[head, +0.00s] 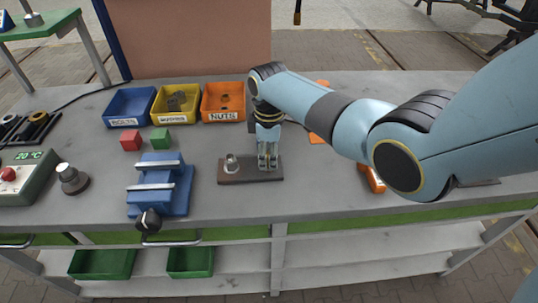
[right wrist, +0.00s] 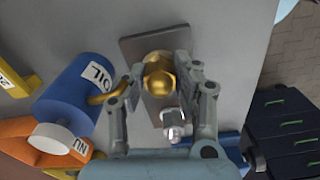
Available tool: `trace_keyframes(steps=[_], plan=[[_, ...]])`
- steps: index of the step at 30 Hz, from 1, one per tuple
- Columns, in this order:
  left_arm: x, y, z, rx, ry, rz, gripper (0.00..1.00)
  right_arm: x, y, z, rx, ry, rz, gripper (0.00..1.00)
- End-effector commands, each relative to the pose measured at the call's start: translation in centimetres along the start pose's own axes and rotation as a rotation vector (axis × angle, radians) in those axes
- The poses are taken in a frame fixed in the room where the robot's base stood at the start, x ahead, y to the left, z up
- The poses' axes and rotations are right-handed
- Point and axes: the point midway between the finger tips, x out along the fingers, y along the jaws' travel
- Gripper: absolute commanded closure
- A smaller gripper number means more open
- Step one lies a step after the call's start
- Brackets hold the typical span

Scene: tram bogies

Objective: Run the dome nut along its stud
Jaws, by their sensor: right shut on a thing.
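A brass dome nut (right wrist: 159,80) shows in the right wrist view between the fingers of my right gripper (right wrist: 160,68). The right gripper is shut on it, pointing down. In the head view the right gripper (head: 268,160) is over the right half of a brown plate (head: 247,177), and its fingers hide the nut. The stud under the nut is hidden, so I cannot tell how far the nut sits on it. The plate also shows in the right wrist view (right wrist: 140,45). A second, silver stud with a nut (head: 232,163) stands on the plate's left half. My left gripper is not in view.
A blue vise (head: 160,190) stands left of the plate. Blue (head: 130,108), yellow (head: 175,104) and orange (head: 223,102) bins stand behind. A blue oil can (right wrist: 70,95) is close to the gripper. Red (head: 131,140) and green (head: 161,139) blocks lie near the bins.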

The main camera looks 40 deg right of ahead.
Motion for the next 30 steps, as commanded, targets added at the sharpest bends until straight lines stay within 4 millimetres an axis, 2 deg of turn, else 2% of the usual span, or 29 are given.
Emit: trace_keyframes(steps=[30], plan=[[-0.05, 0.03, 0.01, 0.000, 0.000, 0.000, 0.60, -0.46, 0.26, -0.28, 0.963, 0.009, 0.007, 1.00]])
